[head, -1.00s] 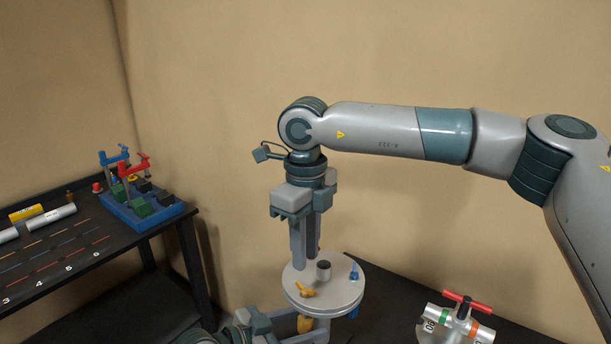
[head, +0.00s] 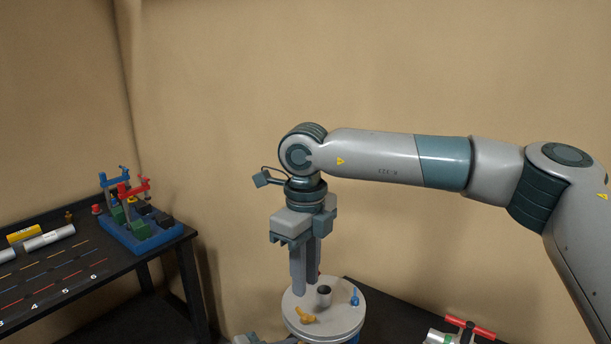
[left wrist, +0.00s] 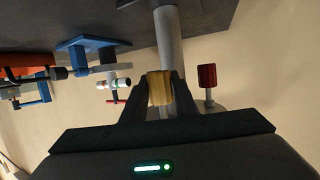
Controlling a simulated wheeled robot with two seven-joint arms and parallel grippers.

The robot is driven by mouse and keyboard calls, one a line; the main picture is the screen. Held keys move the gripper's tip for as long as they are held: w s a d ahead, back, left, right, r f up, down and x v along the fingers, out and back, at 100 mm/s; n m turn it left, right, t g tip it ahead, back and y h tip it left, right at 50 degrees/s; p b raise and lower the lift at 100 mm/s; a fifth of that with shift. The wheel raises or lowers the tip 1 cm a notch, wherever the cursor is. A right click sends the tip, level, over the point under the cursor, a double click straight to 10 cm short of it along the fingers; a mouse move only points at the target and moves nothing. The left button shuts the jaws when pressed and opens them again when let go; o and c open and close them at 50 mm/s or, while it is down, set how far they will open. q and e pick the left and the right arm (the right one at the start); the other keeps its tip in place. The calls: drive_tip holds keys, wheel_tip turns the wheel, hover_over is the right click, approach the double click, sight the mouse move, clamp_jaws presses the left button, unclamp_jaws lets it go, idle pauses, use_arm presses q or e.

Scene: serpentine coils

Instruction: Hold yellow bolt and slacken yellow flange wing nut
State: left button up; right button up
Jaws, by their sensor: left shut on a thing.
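A round grey flange (head: 345,318) shows at the bottom of the head view. A yellow wing nut (head: 307,315) lies on its near left side. My right gripper (head: 305,287) points straight down over the flange's left part, behind the wing nut in the picture; its fingertips look apart and hold nothing I can see. In the left wrist view my left gripper (left wrist: 159,95) is shut on the yellow bolt (left wrist: 160,84), one finger on each side. In the head view only a little of my left arm shows at the bottom edge, and the bolt is hidden.
A blue wing nut (head: 355,297) and a dark-topped stub (head: 324,293) stand on the flange. A red bolt (left wrist: 207,76) is beside my left gripper. A red-handled valve (head: 468,328) is at lower right. A blue tray (head: 150,241) with clamps sits on the black bench at left.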

sight(305, 310)
drive_tip(key=shift+f, duration=0.15)
drive_tip(key=shift+f, duration=3.35)
clamp_jaws()
